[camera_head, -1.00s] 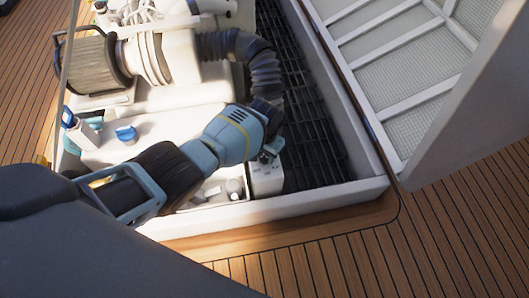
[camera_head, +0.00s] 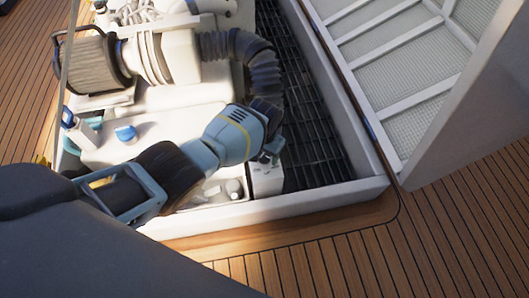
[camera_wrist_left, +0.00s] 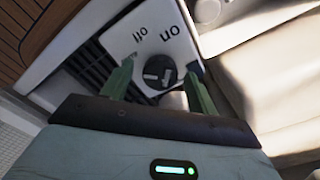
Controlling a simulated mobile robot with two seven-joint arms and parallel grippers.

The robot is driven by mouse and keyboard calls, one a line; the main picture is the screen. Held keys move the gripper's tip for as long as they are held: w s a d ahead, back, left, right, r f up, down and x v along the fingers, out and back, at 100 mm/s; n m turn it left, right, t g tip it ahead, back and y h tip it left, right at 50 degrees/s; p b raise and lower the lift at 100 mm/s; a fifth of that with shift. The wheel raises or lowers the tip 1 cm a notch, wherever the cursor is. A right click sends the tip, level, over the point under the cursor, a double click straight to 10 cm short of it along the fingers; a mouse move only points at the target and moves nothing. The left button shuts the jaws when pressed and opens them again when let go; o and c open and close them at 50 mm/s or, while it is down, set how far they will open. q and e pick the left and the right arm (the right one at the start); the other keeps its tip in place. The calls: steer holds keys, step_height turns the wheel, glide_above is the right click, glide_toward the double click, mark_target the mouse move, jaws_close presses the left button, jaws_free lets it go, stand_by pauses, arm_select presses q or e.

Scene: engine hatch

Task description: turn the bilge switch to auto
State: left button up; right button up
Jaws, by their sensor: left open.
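The bilge switch is a white box (camera_head: 266,182) at the front right inside the hatch; in the left wrist view its white panel (camera_wrist_left: 150,40) carries upside-down labels that seem to read "off" and "on". A round dark knob (camera_wrist_left: 159,73) with a pale mark sits on the panel. No "auto" label shows. My left gripper (camera_wrist_left: 160,66) is open, with one green finger on each side of the knob; I cannot tell whether they touch it. In the head view the left gripper (camera_head: 270,152) is over the box and partly hides it. My right gripper is not seen.
A ribbed black hose (camera_head: 255,62) and a cylindrical filter (camera_head: 95,65) stand behind the gripper. A blue cap (camera_head: 125,133) is on the white engine part to the left. Dark grating (camera_head: 310,130) lies right of the box. The white hatch rim (camera_head: 300,205) runs in front.

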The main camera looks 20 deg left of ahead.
mark_target(264, 155)
arm_select(q)
steer(key=shift+r, duration=0.1)
step_height(264, 155, up, 8)
steer(key=p, duration=0.4)
steer(key=shift+f, duration=0.2)
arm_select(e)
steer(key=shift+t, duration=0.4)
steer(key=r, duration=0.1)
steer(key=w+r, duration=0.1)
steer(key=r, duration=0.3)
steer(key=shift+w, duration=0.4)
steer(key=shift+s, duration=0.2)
